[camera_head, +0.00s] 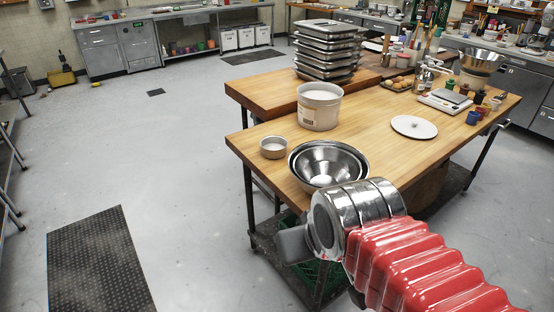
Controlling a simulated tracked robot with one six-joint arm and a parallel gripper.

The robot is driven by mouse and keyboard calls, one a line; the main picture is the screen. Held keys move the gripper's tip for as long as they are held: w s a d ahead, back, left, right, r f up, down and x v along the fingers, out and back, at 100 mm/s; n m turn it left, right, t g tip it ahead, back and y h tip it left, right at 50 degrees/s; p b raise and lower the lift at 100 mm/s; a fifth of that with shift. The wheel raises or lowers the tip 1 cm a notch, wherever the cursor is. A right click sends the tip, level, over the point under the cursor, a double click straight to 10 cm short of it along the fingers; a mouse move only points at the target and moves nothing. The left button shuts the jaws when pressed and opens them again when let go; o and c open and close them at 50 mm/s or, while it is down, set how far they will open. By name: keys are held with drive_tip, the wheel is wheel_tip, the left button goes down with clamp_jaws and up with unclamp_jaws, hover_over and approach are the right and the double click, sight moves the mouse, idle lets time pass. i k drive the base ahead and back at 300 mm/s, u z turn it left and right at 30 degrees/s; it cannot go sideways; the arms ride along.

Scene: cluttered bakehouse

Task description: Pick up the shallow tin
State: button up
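The shallow tin (273,148) is a small round metal tin with a pale inside. It stands upright near the left edge of the wooden table (390,139), beside the nested steel bowls (328,164). My gripper (292,245) shows as a grey piece at the end of my chrome wrist and red ribbed arm. It appears in front of the table's near corner in the picture, below and apart from the tin. Its fingertips cannot be made out, and my wrist hides part of it.
A white tub (320,107) stands behind the bowls and tin. A white round plate (414,127), a scale (444,101) and small jars stand farther right. Stacked trays (326,52) are on the farther tabletop. The floor left of the table is open, with a dark mat (100,262).

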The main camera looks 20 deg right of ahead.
sight(274, 147)
drive_tip(key=k, duration=0.7)
drive_tip(key=u, duration=0.45)
drive_tip(key=i, duration=0.65)
drive_tip(key=u, duration=0.65)
drive_tip(key=i, duration=1.45)
drive_tip(key=z, duration=0.45)
drive_tip(key=i, duration=0.55)
drive_tip(key=z, duration=0.25)
